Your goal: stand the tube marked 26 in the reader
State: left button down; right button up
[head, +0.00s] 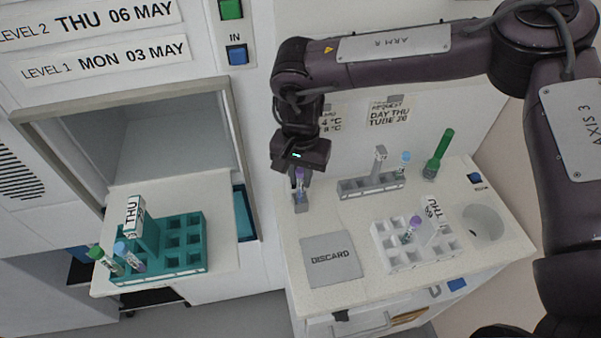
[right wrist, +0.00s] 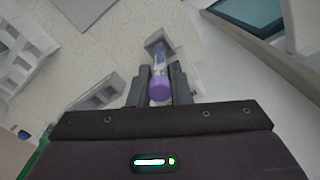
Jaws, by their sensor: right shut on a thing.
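My right gripper (head: 299,184) points down at the left end of the white counter. It is shut on a purple-capped tube (head: 300,173), which also shows between the fingers in the right wrist view (right wrist: 159,86). The tube's number cannot be read. A small grey block, seemingly the reader (head: 301,208), stands right below the gripper. It also shows past the tube's lower end in the right wrist view (right wrist: 156,40). The tube is about upright and its lower end is at the block; I cannot tell how deep it sits. My left gripper is not in view.
A white rack (head: 405,262) marked THU holds another purple-capped tube (head: 412,226). A grey rack (head: 352,188) holds a blue-capped tube (head: 404,160). The discard mat (head: 331,273) is bare. A teal rack (head: 178,262) stands at the hatch, left.

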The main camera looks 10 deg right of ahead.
jog(key=shift+f, duration=0.35)
jog(key=o, duration=0.8)
jog(key=shift+r, duration=0.2)
notch_tip(320, 180, up, 6)
jog(key=shift+r+b, duration=0.1)
jog(key=shift+b, duration=0.85)
jog(key=shift+r, duration=0.65)
